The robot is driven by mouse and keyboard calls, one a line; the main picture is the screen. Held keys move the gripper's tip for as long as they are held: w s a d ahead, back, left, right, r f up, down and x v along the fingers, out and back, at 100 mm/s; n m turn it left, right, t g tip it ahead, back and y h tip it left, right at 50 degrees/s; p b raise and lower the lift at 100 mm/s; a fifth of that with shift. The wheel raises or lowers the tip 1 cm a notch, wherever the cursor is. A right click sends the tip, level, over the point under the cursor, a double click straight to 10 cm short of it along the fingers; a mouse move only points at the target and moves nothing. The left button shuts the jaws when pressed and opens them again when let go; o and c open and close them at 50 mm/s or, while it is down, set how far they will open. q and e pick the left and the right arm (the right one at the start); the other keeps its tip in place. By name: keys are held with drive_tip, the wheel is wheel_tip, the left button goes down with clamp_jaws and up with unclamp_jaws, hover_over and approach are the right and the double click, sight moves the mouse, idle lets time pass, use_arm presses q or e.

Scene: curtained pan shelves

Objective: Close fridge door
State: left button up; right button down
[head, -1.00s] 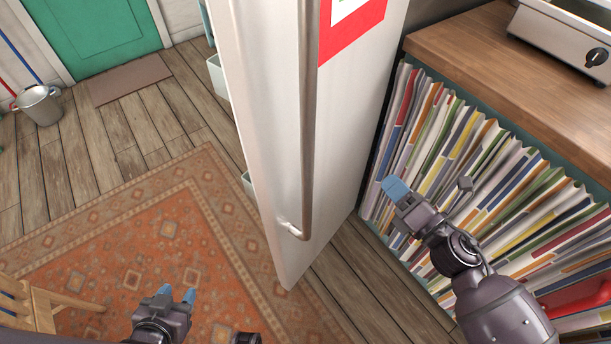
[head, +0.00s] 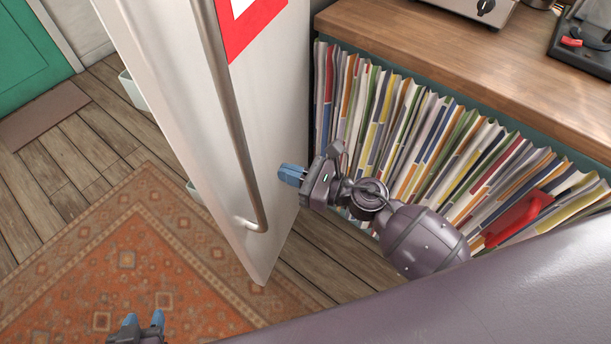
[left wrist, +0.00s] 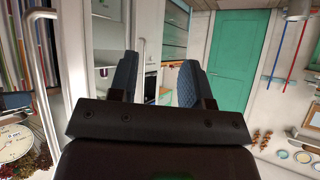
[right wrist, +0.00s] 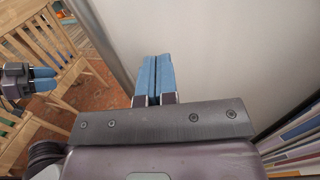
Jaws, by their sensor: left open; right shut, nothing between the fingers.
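The white fridge door (head: 275,105) stands open in the head view, with a long metal handle (head: 234,125) on its outer face. My right gripper (head: 291,174) is shut and empty on the outer-face side, right of the handle. In the right wrist view, its blue fingers (right wrist: 153,78) point at the blank white door surface (right wrist: 215,45); I cannot tell whether they touch it. My left gripper (head: 143,322) is open and empty, low over the rug on the other side of the door. The left wrist view shows its spread fingers (left wrist: 157,80) and the handle (left wrist: 43,75) at left.
A shelf packed with colourful files (head: 420,130) stands right of the door under a wooden counter (head: 430,40). Pale bins (head: 132,90) show on the door's inner side. A patterned rug (head: 110,260) covers the floor at left. Wooden chairs (right wrist: 50,45) show in the right wrist view.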

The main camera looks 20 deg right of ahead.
sight(254, 162)
drive_tip(key=x, duration=0.8)
drive_tip(key=shift+w, duration=0.1)
